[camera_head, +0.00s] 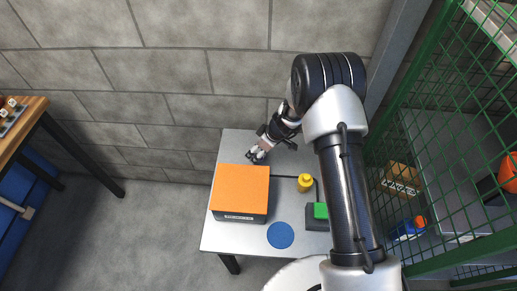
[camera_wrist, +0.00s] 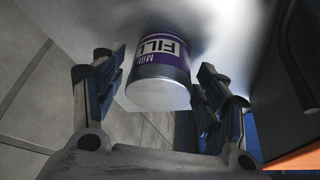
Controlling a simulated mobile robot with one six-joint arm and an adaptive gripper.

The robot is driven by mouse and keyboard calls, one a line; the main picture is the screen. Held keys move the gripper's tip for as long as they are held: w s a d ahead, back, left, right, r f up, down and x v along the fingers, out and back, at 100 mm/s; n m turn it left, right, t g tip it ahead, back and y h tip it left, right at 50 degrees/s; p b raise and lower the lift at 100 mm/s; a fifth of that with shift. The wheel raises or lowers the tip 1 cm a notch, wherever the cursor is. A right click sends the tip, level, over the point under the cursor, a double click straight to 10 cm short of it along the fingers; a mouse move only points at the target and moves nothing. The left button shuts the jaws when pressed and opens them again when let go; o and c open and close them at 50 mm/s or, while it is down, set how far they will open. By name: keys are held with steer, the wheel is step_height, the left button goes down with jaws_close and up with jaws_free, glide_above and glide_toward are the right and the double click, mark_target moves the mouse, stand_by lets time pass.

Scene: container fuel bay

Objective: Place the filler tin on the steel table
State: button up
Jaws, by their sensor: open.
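The filler tin (camera_wrist: 160,70) is silver with a purple and white label and shows between the fingers of my gripper (camera_wrist: 157,66) in the wrist view. The fingers are open, one on each side of it, with a gap visible on the right. The tin appears to rest on the pale steel table (camera_wrist: 235,22); its contact is partly hidden in shadow. In the head view my gripper (camera_head: 259,153) is low over the back left part of the steel table (camera_head: 228,238). I cannot make out the tin clearly there.
An orange-topped box (camera_head: 240,190) stands just in front of my gripper. A yellow weight-like object (camera_head: 305,182), a green-topped block (camera_head: 318,212) and a blue disc (camera_head: 280,235) are on the table. A block wall (camera_head: 180,75) is behind; a green mesh cage (camera_head: 440,110) is right.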

stand_by(0.3)
steer(key=p+v, duration=0.2)
steer(key=v, duration=1)
steer(key=shift+r, duration=0.25)
steer(key=s+d+r+m, duration=0.15)
steer(key=s+r, duration=0.35)
steer(key=r, duration=0.6)
steer(key=s+d+r+m, duration=0.15)
steer(key=s+r, duration=0.35)
steer(key=r, duration=0.5)
steer(key=s+d+r+m+h, duration=0.1)
steer(key=s+d+r+m, duration=0.1)
steer(key=s, duration=0.5)
steer(key=s+d+r+m+t+h, duration=0.1)
steer(key=s+d+r+m, duration=0.2)
steer(key=s, duration=0.4)
steer(key=s+d+r+m+t+h, duration=0.1)
steer(key=s+d+r+m+h, duration=0.1)
steer(key=s, duration=0.5)
steer(key=shift+s+d+r+m, duration=0.3)
steer(key=shift+d+r+m, duration=0.55)
steer(key=shift+d, duration=0.35)
